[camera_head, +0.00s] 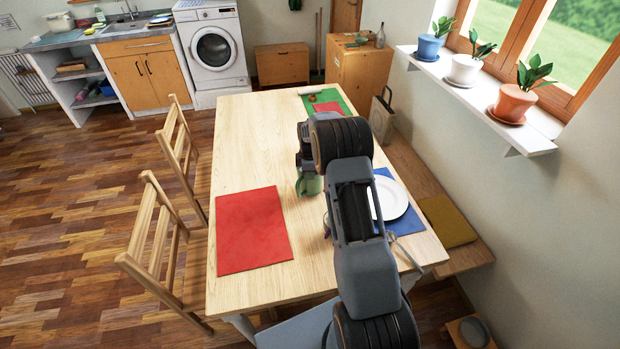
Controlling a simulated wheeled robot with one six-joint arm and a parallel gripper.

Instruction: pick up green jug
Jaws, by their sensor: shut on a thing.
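The green jug (309,185) is near the middle of the wooden table (245,150), just right of the red placemat. Only part of it shows, because my arm and gripper cover its top and right side. My gripper (306,166) is right above and around the jug's upper part, shut on it. The fingertips are mostly hidden behind my own arm links. I cannot tell whether the jug touches the table.
A red placemat (252,230) lies left of my arm. A white plate (391,200) on a blue placemat (408,222) lies to the right. A green mat (327,98) lies at the far end. Two wooden chairs (160,235) stand left; a bench (462,258) runs along the right.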

